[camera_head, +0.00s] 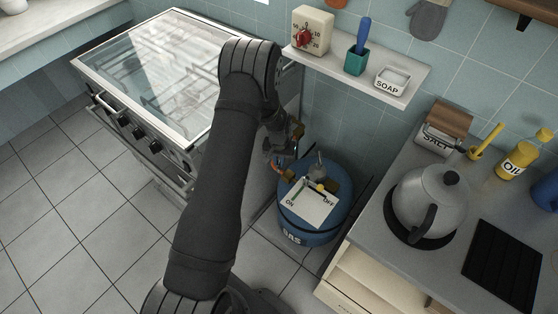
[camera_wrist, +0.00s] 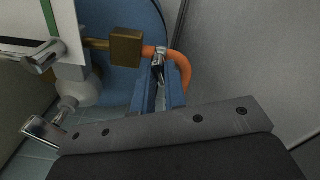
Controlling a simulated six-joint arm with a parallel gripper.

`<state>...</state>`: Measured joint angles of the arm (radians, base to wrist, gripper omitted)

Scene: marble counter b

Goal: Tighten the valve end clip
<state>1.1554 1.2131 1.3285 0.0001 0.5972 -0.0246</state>
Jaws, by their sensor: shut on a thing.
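In the wrist view, my gripper (camera_wrist: 159,82) has its two blue fingers shut on the small metal valve end clip (camera_wrist: 159,57). The clip sits around the end of the orange hose (camera_wrist: 184,73), beside the brass valve block (camera_wrist: 127,47). The fingers partly hide the clip, so how tight it is cannot be told. In the head view, my gripper (camera_head: 279,157) reaches down at the left side of the blue gas cylinder (camera_head: 316,232). The clip is too small to make out there.
A white ON/OFF card (camera_head: 309,208) with a metal lever lies on the cylinder top. The stove (camera_head: 165,75) stands to the left. The counter with a kettle (camera_head: 430,200) is to the right. A shelf (camera_head: 405,95) hangs above and behind.

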